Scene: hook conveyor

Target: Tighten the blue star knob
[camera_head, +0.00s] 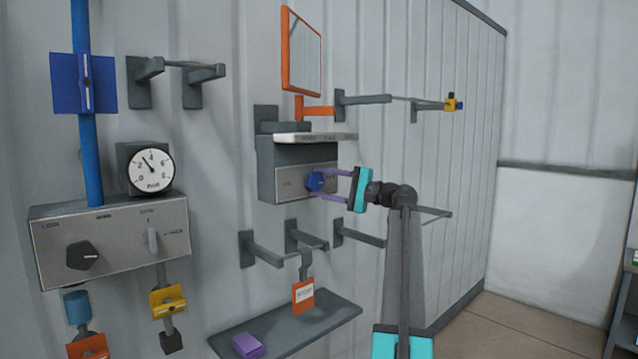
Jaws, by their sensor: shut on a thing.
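The blue star knob (315,181) sits on the metal front panel of a grey wall box (282,185), in the middle of the view. My gripper (327,183) reaches in from the right with two purple fingers. The fingers lie above and below the knob and are shut on it. The cyan and dark gripper body is just right of the box. The far side of the knob and part of the panel's lettering are hidden by the knob and fingers.
A white slab (315,137) lies on top of the box, with an orange-framed mirror (301,52) above. Grey hook arms (360,236) stick out below. A shelf (318,322) holds a purple block (248,346). A control box (110,238) and gauge (151,169) are at left.

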